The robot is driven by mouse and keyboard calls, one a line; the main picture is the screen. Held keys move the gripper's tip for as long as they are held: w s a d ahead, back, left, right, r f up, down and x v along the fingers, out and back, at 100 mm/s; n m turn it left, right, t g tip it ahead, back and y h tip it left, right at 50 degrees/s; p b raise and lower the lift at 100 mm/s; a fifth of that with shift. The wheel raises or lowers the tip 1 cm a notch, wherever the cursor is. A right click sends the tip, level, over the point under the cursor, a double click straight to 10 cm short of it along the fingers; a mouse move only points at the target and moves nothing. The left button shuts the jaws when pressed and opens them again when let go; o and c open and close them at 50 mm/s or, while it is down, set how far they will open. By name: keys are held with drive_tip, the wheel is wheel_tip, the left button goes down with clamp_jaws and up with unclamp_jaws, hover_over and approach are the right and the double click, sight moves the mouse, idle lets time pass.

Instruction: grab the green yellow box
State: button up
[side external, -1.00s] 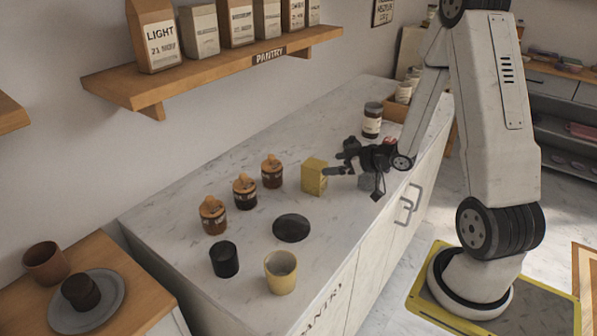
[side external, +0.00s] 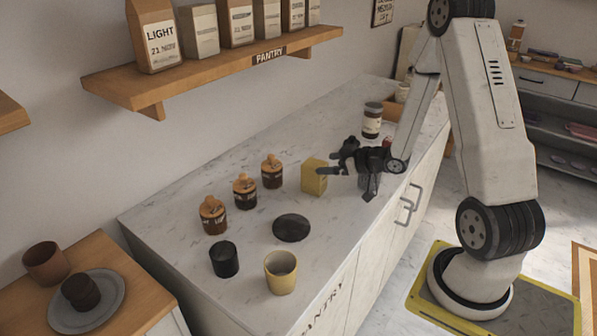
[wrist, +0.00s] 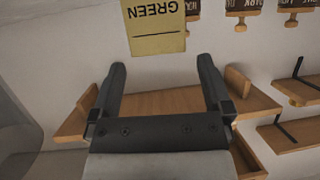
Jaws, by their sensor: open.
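The green yellow box (side external: 313,179) stands upright on the white marble counter, right of a row of wooden-topped jars. In the wrist view the yellow box (wrist: 156,35) shows at the top, with the word GREEN upside down; its upper part is cut off by the frame edge. My gripper (side external: 345,184) is open and just right of the box, with one finger close to its right side. In the wrist view my gripper (wrist: 161,65) has its two fingers spread, with nothing between them and the box just beyond their tips.
Three jars (side external: 245,191) stand left of the box. A black disc (side external: 291,228), a black cup (side external: 224,259) and a yellow cup (side external: 281,273) are nearer the front. A dark labelled jar (side external: 372,120) stands behind my gripper. A wall shelf (side external: 215,70) hangs above.

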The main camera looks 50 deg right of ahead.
sight(314, 163)
drive_tip(key=shift+x, duration=2.55)
drive_tip(key=shift+c, duration=0.2)
drive_tip(key=c, duration=1.1)
drive_tip(key=shift+r, duration=0.2)
drive_tip(key=shift+c, duration=0.2)
drive_tip(key=shift+r, duration=4.85)
